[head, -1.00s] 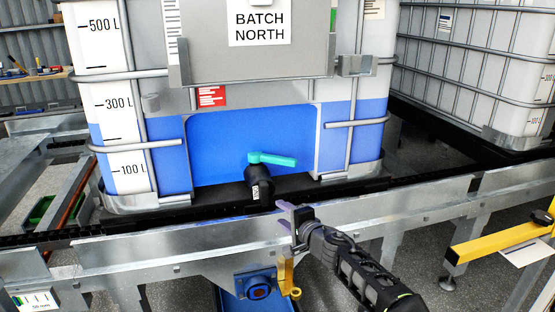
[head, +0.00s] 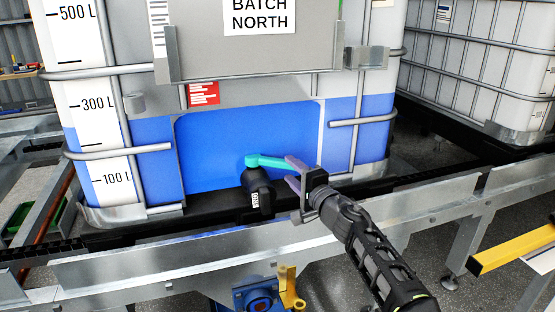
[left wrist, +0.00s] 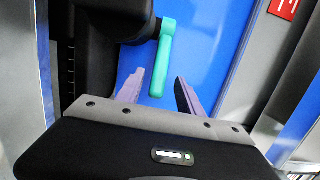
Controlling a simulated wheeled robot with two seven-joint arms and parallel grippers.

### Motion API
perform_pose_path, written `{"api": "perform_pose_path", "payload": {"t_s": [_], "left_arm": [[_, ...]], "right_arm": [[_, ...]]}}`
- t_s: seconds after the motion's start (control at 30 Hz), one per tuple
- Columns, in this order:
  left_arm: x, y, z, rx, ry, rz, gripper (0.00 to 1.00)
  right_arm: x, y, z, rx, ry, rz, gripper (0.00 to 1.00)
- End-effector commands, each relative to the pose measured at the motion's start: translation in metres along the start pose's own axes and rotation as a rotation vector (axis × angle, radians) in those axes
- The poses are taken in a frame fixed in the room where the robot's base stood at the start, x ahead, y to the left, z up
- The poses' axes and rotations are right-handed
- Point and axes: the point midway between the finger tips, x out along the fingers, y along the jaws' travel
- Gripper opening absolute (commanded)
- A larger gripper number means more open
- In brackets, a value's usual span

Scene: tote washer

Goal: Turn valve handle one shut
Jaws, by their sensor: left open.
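The teal valve handle (head: 272,161) sits on a black valve body (head: 256,184) low on the front of the BATCH NORTH tank (head: 222,150). It points right, roughly level along the tank face. My left gripper (head: 294,174) is open at the free right end of the handle. In the left wrist view the handle (left wrist: 163,55) reaches down to between the two purple fingertips (left wrist: 160,80), with visible gaps on the sides. My right gripper is not in view.
A metal rail (head: 170,256) runs in front of the tank. Below it are a blue fitting and a yellow lever (head: 290,286). A yellow bar (head: 512,248) stands at the right. A second caged tank (head: 480,75) is at the back right.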

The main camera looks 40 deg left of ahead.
Motion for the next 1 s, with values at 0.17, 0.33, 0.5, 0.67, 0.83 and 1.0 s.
{"api": "perform_pose_path", "payload": {"t_s": [0.17,0.33,0.5,0.67,0.83,1.0], "left_arm": [[0.004,0.001,0.000,0.000,-0.001,0.001,0.44],[0.022,0.001,0.001,0.001,-0.001,0.001,0.44],[0.050,0.001,0.001,0.000,-0.003,0.001,0.44],[0.070,0.001,0.001,0.001,-0.001,0.001,0.44],[0.079,0.000,0.000,0.000,0.000,0.000,0.44],[0.079,0.000,0.000,0.000,0.000,0.000,0.44]], "right_arm": [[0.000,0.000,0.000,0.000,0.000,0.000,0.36],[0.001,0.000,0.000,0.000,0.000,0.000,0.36],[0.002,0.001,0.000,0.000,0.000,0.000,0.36],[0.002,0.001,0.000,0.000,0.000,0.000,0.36],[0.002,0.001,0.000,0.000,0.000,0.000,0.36],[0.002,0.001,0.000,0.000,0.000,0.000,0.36]]}}
